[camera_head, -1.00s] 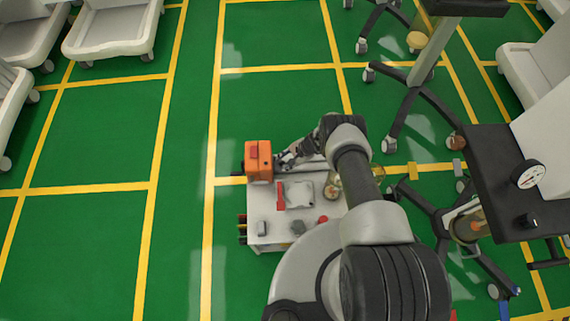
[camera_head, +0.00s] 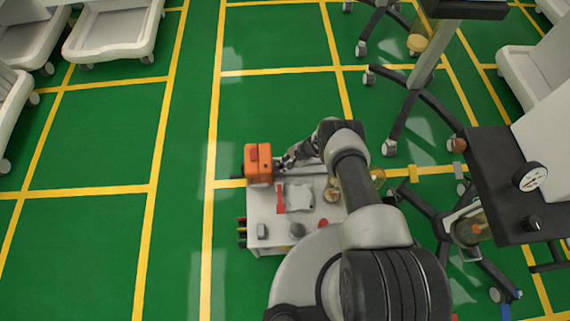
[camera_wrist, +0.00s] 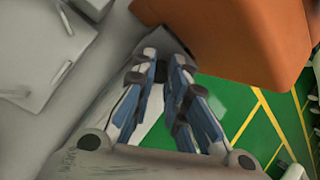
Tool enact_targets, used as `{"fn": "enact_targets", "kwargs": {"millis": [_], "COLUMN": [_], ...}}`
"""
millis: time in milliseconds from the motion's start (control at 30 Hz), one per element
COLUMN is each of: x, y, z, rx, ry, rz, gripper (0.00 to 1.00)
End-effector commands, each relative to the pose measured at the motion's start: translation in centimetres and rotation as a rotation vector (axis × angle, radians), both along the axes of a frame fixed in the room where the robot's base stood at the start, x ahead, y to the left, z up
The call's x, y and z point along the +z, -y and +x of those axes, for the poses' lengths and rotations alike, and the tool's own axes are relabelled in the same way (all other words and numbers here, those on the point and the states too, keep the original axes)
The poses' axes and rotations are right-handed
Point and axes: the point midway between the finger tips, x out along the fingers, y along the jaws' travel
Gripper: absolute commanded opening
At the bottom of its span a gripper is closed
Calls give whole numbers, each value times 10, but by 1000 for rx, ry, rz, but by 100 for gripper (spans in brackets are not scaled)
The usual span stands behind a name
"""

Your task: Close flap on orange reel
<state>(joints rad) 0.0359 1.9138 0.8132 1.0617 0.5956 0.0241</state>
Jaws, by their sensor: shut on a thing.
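The orange reel (camera_head: 259,170) is a boxy orange housing at the far left corner of the cart top, and its large orange side fills the top right of the wrist view (camera_wrist: 255,40). My gripper (camera_head: 282,162) is at the reel's right side. In the wrist view, my gripper's fingers (camera_wrist: 162,70) come together at the tips on a thin grey piece (camera_wrist: 165,42) beside the orange housing. It looks like the flap, but its edges are partly hidden by the fingers. I cannot tell how far the flap stands open.
The white cart top (camera_head: 268,225) also holds a pale box (camera_head: 299,197), a red strip (camera_head: 281,198) and small knobs. A wheeled stand (camera_head: 425,70) and a dark cart with a gauge (camera_head: 532,177) stand to the right.

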Motion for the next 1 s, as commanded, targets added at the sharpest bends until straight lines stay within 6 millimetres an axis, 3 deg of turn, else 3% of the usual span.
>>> {"fn": "enact_targets", "kwargs": {"millis": [867, 900, 1000], "x": [-7, -7, -7], "y": [1, 1, 1], "z": [0, 0, 0], "rx": [-1, -1, -1], "ry": [0, 0, 0], "rz": [131, 131, 131], "gripper": [0, 15, 21]}}
